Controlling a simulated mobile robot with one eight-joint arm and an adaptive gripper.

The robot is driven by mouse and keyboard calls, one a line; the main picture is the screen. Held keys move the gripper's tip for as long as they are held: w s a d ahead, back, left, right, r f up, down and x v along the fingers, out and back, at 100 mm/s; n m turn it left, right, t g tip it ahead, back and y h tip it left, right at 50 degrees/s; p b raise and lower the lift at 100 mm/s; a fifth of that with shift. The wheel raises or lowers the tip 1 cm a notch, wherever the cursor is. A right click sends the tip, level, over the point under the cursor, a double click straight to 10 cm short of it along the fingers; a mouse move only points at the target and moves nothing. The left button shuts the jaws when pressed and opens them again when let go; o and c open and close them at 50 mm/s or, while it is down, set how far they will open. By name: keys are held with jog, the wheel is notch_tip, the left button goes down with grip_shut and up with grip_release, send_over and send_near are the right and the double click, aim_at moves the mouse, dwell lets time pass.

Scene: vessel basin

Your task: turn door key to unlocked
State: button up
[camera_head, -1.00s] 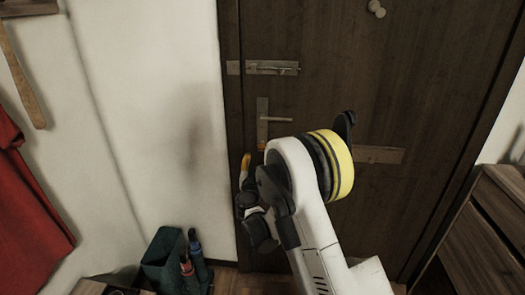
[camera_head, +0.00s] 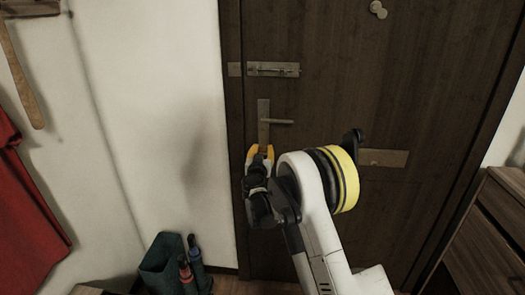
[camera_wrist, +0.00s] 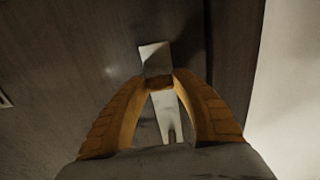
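The dark wooden door (camera_head: 330,95) carries a metal lock plate (camera_head: 263,112) with a lever handle (camera_head: 277,121) pointing right. My gripper (camera_head: 260,152) is at the lower end of this plate, below the lever. The slotted lock plate (camera_wrist: 166,112) shows between the fingers. The contact at the tips and the key's angle are unclear.
A sliding bolt (camera_head: 273,69) is above the lever, and a pale plate (camera_head: 384,158) is lower on the door. White wall (camera_head: 150,90) lies close to the left. A dark green bin (camera_head: 160,265) stands below left, and a wooden drawer unit (camera_head: 490,225) stands at right.

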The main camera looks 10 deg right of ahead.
jog(key=shift+c, duration=0.7)
jog(key=shift+n, duration=0.3)
jog(key=n, duration=0.2)
jog(key=shift+n, duration=0.3)
jog(key=n, duration=0.5)
jog(key=shift+a, duration=0.15)
jog(key=n, duration=0.5)
jog(key=shift+w+f, duration=0.1)
jog(key=n, duration=0.4)
jog(key=shift+n, duration=0.3)
jog(key=shift+f, duration=0.1)
